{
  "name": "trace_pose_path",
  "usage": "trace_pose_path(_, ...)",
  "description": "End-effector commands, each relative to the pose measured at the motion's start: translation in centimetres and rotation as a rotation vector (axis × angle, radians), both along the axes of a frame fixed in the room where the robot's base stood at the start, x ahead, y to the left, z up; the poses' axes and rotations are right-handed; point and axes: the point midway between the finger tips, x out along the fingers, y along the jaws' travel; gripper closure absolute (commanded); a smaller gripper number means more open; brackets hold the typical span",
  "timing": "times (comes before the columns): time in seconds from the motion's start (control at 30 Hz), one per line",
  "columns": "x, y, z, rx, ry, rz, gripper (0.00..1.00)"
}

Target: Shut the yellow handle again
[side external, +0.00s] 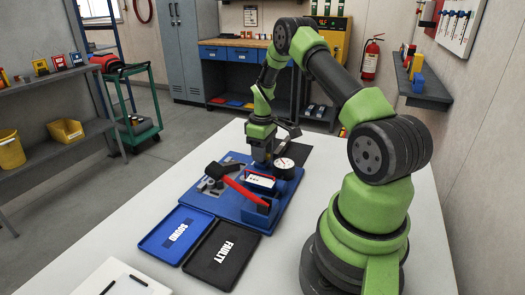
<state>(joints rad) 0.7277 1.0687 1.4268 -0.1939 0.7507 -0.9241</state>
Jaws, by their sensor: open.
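A blue fixture plate (233,208) lies on the white table. A long red handle (243,191) slopes across it, down to a blue block at its right front. I see no yellow handle on the plate; this lever looks red. Beside it is a small part with a white face and red edges (260,180). A black part (222,170) sits at the handle's upper left end. My gripper (262,166) points down just behind the white-faced part and is open. Its fingertips are partly hidden, so I cannot tell whether they touch anything.
A round white dial (285,163) stands close right of my gripper. A blue SOUND tray (160,245) and a black FAULTY tray (207,276) lie in front of the plate. A clipboard (125,288) lies at the front edge. The table right of the plate is clear up to my base.

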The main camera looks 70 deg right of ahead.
Motion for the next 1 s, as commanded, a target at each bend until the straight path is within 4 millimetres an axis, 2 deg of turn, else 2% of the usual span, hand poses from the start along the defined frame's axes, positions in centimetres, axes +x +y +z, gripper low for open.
trace_pose_path(0.27, 0.02, -0.01, -0.14, 0.0, -0.001, -0.001, 0.57)
trace_pose_path(0.4, 0.02, 0.0, -0.12, 0.0, -0.001, -0.001, 0.9)
trace_pose_path(0.47, 0.01, 0.0, -0.12, 0.0, -0.001, -0.001, 1.0)
trace_pose_path(0.77, 0.01, 0.01, -0.1, 0.0, 0.0, -0.023, 1.0)
trace_pose_path(1.0, 0.0, 0.0, -0.09, 0.0, 0.001, -0.133, 1.0)
